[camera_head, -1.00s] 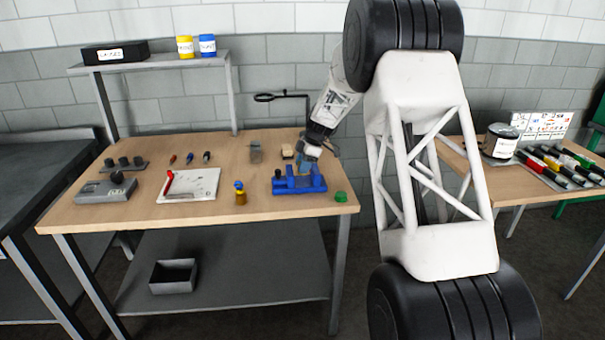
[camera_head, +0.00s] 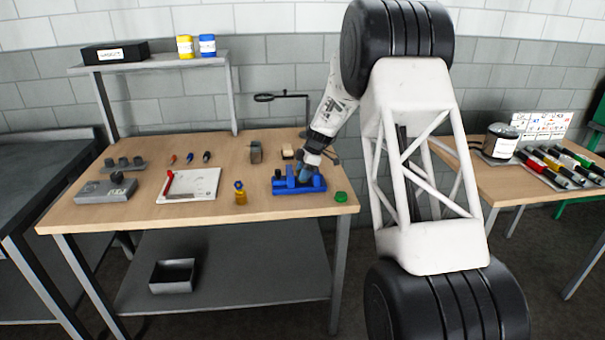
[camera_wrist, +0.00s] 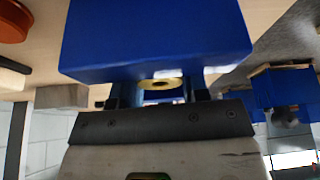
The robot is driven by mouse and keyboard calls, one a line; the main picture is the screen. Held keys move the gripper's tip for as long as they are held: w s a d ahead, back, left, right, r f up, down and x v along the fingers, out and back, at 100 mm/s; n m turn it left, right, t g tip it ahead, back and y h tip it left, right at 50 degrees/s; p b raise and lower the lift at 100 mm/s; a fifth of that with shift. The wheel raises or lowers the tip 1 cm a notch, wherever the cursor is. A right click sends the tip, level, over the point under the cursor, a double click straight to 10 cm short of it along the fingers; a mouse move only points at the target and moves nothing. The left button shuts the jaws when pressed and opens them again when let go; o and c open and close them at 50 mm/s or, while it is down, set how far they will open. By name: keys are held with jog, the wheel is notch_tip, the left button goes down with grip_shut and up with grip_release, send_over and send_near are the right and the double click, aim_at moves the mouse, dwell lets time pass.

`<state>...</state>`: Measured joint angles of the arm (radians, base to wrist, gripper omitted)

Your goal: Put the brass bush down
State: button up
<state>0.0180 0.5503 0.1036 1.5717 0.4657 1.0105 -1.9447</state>
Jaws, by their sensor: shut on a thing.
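A blue block face (camera_wrist: 155,45) fills the view just beyond and partly hides the bush. In the head view my gripper (camera_head: 304,174) is low at the blue fixture (camera_head: 312,186) near the bench's right end. The bush cannot be made out there. I cannot tell whether the bush touches the fixture.
A green round piece (camera_head: 340,197) lies right of the fixture.

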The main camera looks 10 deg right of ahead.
jog(key=shift+f, duration=0.1)
jog(key=o, duration=1.1)
jog(key=shift+o, duration=0.2)
jog(key=v, duration=1.2)
jog(key=shift+a, duration=0.1)
